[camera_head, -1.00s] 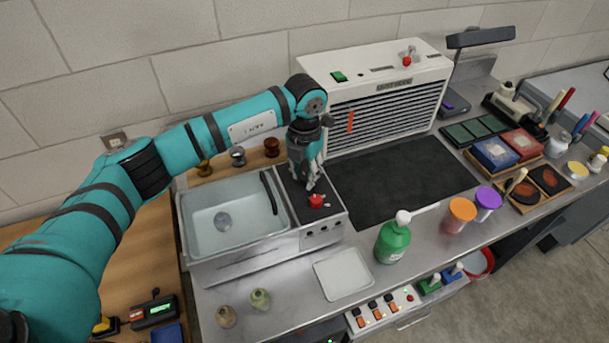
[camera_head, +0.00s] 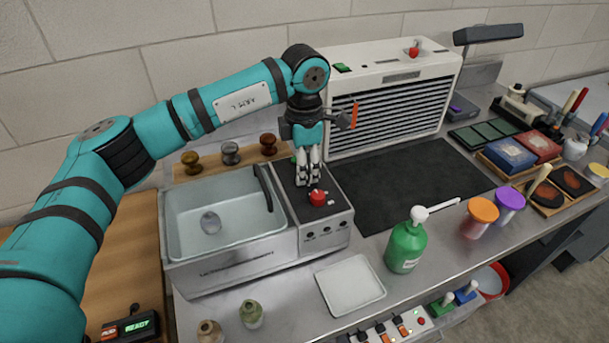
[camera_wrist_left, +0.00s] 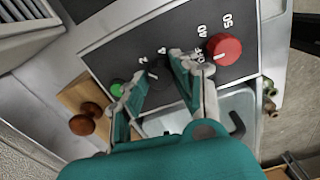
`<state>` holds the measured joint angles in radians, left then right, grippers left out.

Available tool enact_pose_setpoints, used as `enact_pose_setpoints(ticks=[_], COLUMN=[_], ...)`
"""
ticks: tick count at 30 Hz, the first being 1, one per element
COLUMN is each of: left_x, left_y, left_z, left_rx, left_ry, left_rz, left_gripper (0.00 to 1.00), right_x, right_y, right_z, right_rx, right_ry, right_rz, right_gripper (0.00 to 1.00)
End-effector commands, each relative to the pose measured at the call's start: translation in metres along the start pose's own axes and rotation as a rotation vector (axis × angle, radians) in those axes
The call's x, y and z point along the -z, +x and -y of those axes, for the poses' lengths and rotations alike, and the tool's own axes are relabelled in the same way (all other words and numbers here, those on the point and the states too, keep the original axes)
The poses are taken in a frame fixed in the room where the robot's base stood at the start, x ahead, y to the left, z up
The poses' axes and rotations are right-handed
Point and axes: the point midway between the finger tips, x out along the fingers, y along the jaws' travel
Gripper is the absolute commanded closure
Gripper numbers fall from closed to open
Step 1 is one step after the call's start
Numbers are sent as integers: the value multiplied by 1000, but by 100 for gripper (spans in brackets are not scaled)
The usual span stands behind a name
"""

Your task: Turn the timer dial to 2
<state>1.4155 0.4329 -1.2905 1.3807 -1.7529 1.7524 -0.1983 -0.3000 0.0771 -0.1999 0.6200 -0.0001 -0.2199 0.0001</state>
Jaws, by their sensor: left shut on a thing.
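The black control panel (camera_head: 330,210) is on top of the steel sink-like unit, right of its basin. In the left wrist view, a small dark dial (camera_wrist_left: 157,71) with partly hidden white marks around it sits between my fingertips. My left gripper (camera_head: 308,183) points down over the panel, shut on this dial; its fingers also show in the left wrist view (camera_wrist_left: 160,76). The dial's pointer and full scale are hidden. A red knob (camera_head: 317,198) marked 40, 50 and OFF (camera_wrist_left: 223,49) is beside the fingers. A green button (camera_wrist_left: 117,89) is on their other side. My right gripper is not in view.
The water-filled basin (camera_head: 178,225) with its dark handle is left of the panel. A white louvred box (camera_head: 385,65) stands behind, beside a black mat (camera_head: 410,185). A green pump bottle (camera_head: 405,248) and white tray (camera_head: 350,285) are in front.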

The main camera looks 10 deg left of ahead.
Motion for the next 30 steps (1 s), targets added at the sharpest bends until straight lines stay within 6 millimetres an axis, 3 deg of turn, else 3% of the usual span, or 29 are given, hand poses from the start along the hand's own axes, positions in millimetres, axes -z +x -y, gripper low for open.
enact_pose_setpoints(ticks=[9,25,26,30], left_x=[0,0,0,0], left_y=[1,-1,0,0], left_z=[0,0,0,0], left_rx=[0,0,0,0], left_ry=[112,131,131,131], left_rz=[1,1,1,1], left_gripper=[100,100,68,50], right_x=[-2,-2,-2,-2], right_y=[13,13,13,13], right_z=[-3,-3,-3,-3], right_rx=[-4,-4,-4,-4], right_ry=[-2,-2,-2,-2], right_rz=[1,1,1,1], right_gripper=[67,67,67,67])
